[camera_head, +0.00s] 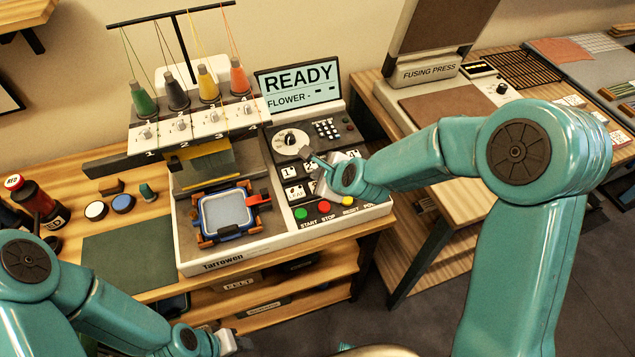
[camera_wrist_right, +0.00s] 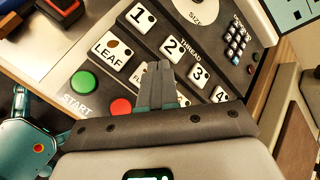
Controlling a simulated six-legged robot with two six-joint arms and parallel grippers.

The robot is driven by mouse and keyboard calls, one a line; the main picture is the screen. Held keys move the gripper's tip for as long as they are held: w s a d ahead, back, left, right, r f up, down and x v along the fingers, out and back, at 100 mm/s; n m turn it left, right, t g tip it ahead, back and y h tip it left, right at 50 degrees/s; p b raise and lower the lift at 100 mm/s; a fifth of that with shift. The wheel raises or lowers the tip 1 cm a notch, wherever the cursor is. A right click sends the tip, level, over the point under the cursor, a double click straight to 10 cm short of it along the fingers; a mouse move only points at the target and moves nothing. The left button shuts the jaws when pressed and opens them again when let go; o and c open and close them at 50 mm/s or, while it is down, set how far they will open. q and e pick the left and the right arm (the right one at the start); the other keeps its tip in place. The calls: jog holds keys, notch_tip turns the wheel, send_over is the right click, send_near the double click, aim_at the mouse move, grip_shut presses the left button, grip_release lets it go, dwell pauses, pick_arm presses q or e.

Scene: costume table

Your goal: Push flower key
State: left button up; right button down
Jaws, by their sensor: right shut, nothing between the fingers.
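The embroidery machine (camera_head: 232,262) has a sloped key panel on its right side. The flower key (camera_wrist_right: 137,76) is a white key beside the LEAF key (camera_wrist_right: 110,47) in the right wrist view; my fingers cover most of it. My right gripper (camera_wrist_right: 160,70) is shut and empty, its tips over the panel at that key's edge; I cannot tell whether they touch it. In the head view my right gripper (camera_head: 312,158) hangs over the panel's middle. The display (camera_head: 300,86) reads READY and FLOWER with dashes. My left gripper (camera_head: 226,342) is low at the bottom, its jaws unclear.
Number keys 1 (camera_wrist_right: 140,17), 2 (camera_wrist_right: 173,46) and 3 (camera_wrist_right: 199,74) lie close to my fingers. The green START button (camera_wrist_right: 84,83) and a red button (camera_wrist_right: 120,108) are nearby. A hooped frame (camera_head: 226,211) sits left of the panel. A fusing press (camera_head: 430,72) stands at right.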

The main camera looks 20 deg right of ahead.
notch_tip(320, 180, up, 6)
jog(key=p, duration=0.3)
jog(key=shift+f+p, duration=0.1)
jog(key=shift+p, duration=0.25)
jog(key=shift+f, duration=0.1)
jog(key=shift+s, duration=0.2)
